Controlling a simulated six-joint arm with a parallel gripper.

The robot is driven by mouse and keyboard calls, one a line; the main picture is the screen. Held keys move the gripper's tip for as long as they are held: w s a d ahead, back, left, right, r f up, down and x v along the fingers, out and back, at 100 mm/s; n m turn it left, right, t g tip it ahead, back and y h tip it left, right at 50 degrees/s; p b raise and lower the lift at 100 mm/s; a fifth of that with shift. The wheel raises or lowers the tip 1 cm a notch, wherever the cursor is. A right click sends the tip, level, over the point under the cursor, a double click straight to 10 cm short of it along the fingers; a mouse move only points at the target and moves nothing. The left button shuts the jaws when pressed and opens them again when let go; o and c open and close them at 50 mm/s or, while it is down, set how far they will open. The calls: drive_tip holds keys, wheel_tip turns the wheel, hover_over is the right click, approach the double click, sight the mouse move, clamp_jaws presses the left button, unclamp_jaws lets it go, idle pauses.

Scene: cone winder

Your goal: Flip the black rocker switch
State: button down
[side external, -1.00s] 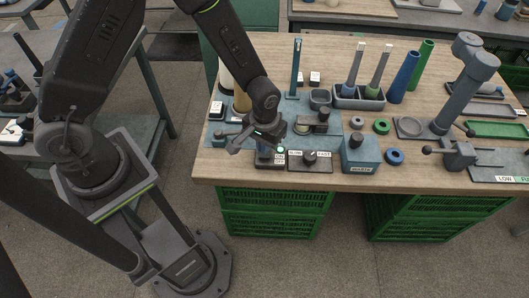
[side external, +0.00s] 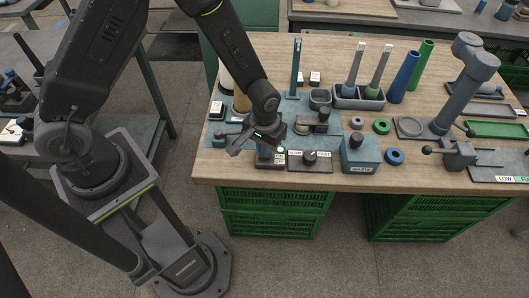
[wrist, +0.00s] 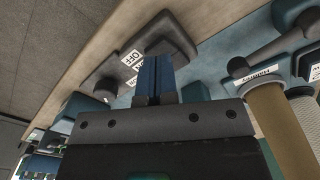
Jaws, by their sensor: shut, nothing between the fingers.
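The black rocker switch's dark housing (side external: 271,162) sits near the front edge of the table, with white ON and OFF labels beside it. In the wrist view the housing (wrist: 172,36) is right ahead of the fingertips. My gripper (side external: 264,155) points down over the switch. Its two blue fingers show in the wrist view (wrist: 155,68), pressed together with nothing between them. The tips are at or very near the housing.
A dark knob plate (side external: 310,162) with a SLOW label stands just right of the switch. Farther right is a blue WASTE box (side external: 360,156). The table's front edge is close.

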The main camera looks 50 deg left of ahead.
drive_tip(key=shift+f, duration=1)
idle(0.5)
drive_tip(key=shift+r, duration=3.5)
drive_tip(key=shift+r, duration=0.25)
drive_tip(key=s+a+r+m+t, duration=0.1)
drive_tip(key=s+a+r+t, duration=0.2)
drive_tip(key=r, duration=0.8)
drive_tip(key=s+a+r+m+t, duration=0.1)
drive_tip(key=s+a+r, duration=0.3)
drive_tip(key=r, duration=0.6)
drive_tip(key=s+r+m+t, duration=0.1)
drive_tip(key=s+r, duration=0.3)
drive_tip(key=s, duration=0.4)
drive_tip(key=shift+a+r+t, duration=0.2)
drive_tip(key=shift+a+t, duration=0.1)
drive_tip(key=shift+a, duration=0.1)
